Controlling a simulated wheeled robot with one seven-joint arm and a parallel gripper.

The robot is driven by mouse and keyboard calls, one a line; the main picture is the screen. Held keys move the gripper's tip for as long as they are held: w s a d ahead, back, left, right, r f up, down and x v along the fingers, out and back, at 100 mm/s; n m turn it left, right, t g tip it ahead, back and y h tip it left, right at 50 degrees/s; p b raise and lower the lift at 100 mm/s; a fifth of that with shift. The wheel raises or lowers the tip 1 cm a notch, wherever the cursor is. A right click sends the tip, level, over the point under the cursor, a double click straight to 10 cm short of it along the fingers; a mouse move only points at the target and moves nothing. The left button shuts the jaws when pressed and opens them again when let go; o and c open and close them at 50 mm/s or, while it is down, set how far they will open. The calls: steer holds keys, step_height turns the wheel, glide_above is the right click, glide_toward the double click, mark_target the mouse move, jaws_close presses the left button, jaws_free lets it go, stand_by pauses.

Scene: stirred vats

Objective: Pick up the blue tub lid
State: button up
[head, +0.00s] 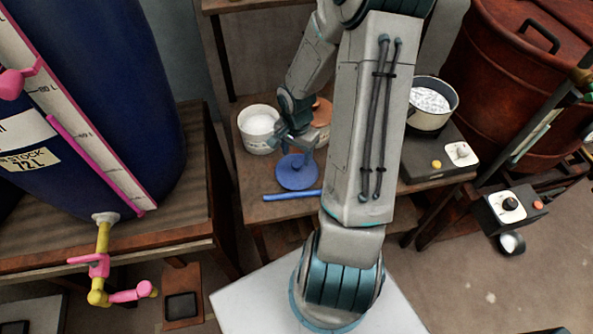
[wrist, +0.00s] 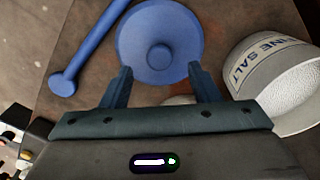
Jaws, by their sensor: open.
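The blue tub lid (head: 297,172) is a round disc with a small knob in its middle. It lies on the wooden table in the head view. In the wrist view the lid (wrist: 160,42) is at the top centre, just beyond my fingertips, with its knob facing the camera. My gripper (head: 296,143) is above the lid's back edge. In the wrist view my gripper (wrist: 160,72) is open with nothing between its fingers, which point toward the lid's near edge. I cannot tell the exact height between fingertips and lid.
A tub of white salt (head: 258,130) stands close to the lid; its label shows in the wrist view (wrist: 270,62). A blue stick-like tool (head: 292,196) lies in front of the lid. A brown tub (head: 322,112) is partly hidden behind my arm. A pot (head: 433,105) sits on a hotplate (head: 420,163) at right.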

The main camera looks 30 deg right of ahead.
mark_target(297, 163)
step_height(297, 163, down, 4)
steer(key=shift+f, duration=0.1)
jaws_close()
steer(key=shift+r, duration=0.2)
